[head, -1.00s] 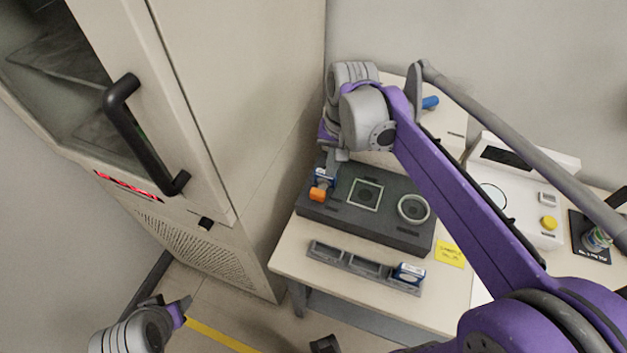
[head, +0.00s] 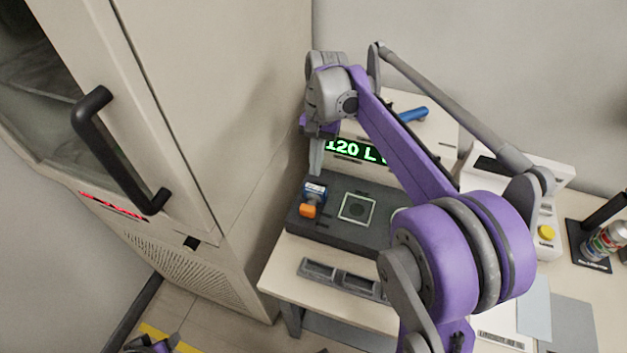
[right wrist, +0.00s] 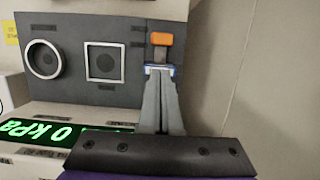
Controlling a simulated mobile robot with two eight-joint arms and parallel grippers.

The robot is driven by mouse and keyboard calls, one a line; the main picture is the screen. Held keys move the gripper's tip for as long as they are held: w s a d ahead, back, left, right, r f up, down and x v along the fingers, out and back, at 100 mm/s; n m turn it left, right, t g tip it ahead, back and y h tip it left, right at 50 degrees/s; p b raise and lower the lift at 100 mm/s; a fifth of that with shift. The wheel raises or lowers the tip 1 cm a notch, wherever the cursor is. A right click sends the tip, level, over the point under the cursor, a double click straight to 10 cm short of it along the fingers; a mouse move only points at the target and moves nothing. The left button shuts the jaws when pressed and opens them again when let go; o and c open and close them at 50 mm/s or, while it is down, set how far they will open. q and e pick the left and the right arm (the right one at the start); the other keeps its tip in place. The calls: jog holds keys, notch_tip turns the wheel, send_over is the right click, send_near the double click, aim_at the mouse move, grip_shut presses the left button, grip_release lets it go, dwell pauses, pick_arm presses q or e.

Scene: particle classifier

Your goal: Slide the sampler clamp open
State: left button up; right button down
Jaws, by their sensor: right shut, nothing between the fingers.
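A dark sampler block (head: 330,225) stands on the bench with a square-framed window (head: 357,208). At its left end is a blue and white piece (head: 315,190) with an orange end (head: 307,211), which looks like the sampler clamp. In the right wrist view the orange end (right wrist: 162,39) lies just past the fingertips. My right gripper (head: 315,172) is shut and empty, pointing down just behind the blue piece; its fingers (right wrist: 161,78) overlap that piece in the wrist view, and contact cannot be told. My left gripper (head: 150,346) is mostly cut off at the bottom edge.
A tall cabinet (head: 215,100) with a black handle (head: 120,150) stands close on the left. A lit green display (head: 355,150) is behind the block. A grey slotted rack (head: 340,277) lies in front, partly hidden by my right arm. A spray can (head: 605,243) stands far right.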

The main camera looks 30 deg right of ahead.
aim_at(309, 206)
jog(key=x, duration=0.9)
jog(key=shift+f, duration=0.15)
pick_arm(q)
jog(key=shift+f, duration=0.35)
pick_arm(e)
jog(key=shift+s, duration=0.1)
jog(key=shift+s+a+b, duration=0.4)
jog(key=shift+s+a, duration=0.3)
jog(key=shift+a, duration=0.2)
pick_arm(q)
jog(key=shift+s+f, duration=0.1)
notch_tip(309, 206, up, 7)
jog(key=w+p, duration=0.2)
jog(key=p, duration=0.3)
jog(key=shift+d, duration=0.3)
pick_arm(e)
jog(key=v, duration=1)
